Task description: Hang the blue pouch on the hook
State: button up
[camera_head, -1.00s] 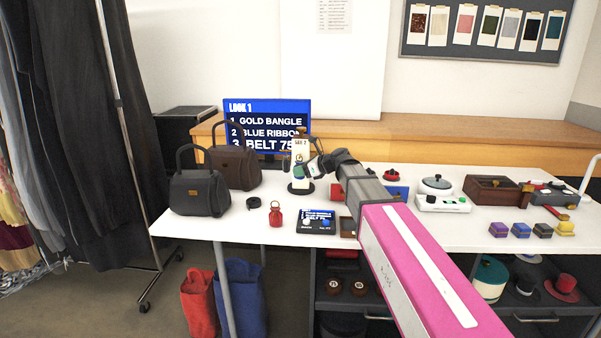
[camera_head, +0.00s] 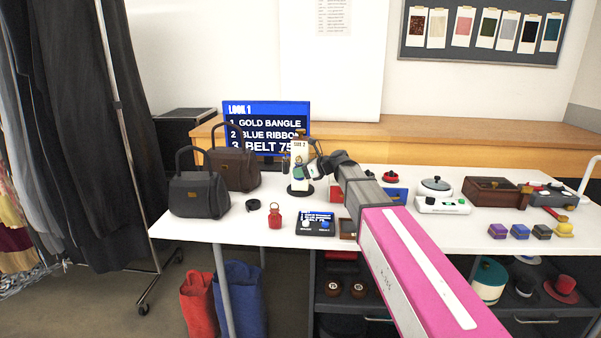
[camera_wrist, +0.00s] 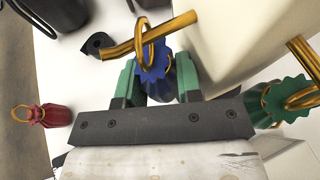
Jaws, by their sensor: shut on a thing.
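The blue pouch (camera_wrist: 153,66) with a gold ring is between the green fingertips of my gripper (camera_wrist: 155,82), which is shut on it. A brass hook (camera_wrist: 172,30) sticks out from the cream stand (camera_wrist: 222,35). The pouch's ring overlaps this hook in the wrist view; it looks to be around the bar, but I cannot tell for certain. In the head view, my gripper (camera_head: 303,166) is close against the stand (camera_head: 299,150), and the blue pouch cannot be made out there. A green pouch (camera_wrist: 268,103) is at another brass hook on the right.
A red pouch (camera_head: 275,215) stands on the white table (camera_head: 240,229), left of a small display panel (camera_head: 316,223). A black coil (camera_head: 253,204) lies nearby. Two dark handbags stand at left, one being the front bag (camera_head: 198,193). Boxes and a scale (camera_head: 441,204) are at right.

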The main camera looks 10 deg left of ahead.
jog(key=shift+w+d+f, duration=0.1)
jog(key=shift+w+f, duration=0.05)
jog(key=shift+w, duration=0.1)
jog(key=o, duration=0.9)
jog(key=shift+o, duration=0.2)
jog(key=shift+w, duration=0.1)
jog(key=shift+c, duration=0.3)
